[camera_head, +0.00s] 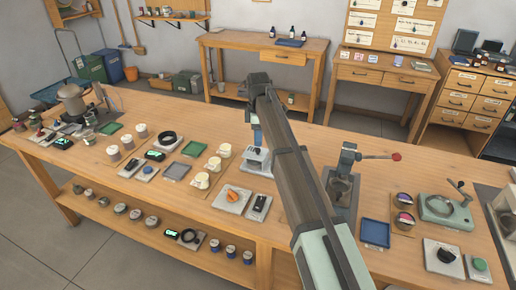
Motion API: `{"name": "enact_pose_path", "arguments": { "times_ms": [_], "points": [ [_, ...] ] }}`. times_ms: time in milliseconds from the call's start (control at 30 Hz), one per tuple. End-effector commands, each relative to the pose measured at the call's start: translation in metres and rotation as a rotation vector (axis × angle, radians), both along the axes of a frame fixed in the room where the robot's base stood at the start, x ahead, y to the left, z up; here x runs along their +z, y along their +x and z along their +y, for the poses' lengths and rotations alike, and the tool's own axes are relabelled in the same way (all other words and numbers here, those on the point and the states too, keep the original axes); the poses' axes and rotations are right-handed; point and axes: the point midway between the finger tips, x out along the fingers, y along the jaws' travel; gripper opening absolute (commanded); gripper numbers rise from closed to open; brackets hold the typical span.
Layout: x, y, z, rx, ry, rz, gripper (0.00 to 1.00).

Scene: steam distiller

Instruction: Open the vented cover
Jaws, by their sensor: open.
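I cannot pick out the vented cover for certain in this view. A steel pot-like vessel with a domed top (70,92) stands at the far left of the long wooden bench. A small grey device (257,160) stands mid-bench, right below my gripper. My gripper (257,138) hangs down from the end of my arm over this device, far to the right of the vessel. My gripper is small here and partly hidden by my arm. I cannot tell whether it touches the device. I see nothing held in it.
My arm crosses the bench's middle. Bare wood lies behind the mugs.

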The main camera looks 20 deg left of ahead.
Motion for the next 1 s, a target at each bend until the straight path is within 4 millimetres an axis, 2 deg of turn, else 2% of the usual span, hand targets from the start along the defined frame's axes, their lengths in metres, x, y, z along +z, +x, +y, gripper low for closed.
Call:
{"name": "enact_pose_path", "arguments": {
  "times_ms": [200, 400, 833, 1000],
  "points": [
    [-0.035, -0.001, -0.001, 0.000, 0.000, 0.000, 0.50],
    [-0.053, 0.000, 0.000, 0.000, 0.000, 0.000, 0.50],
    [-0.059, 0.000, 0.000, 0.000, 0.001, -0.002, 0.50],
    [-0.059, 0.000, 0.000, 0.000, 0.000, -0.001, 0.33]
  ]
}}
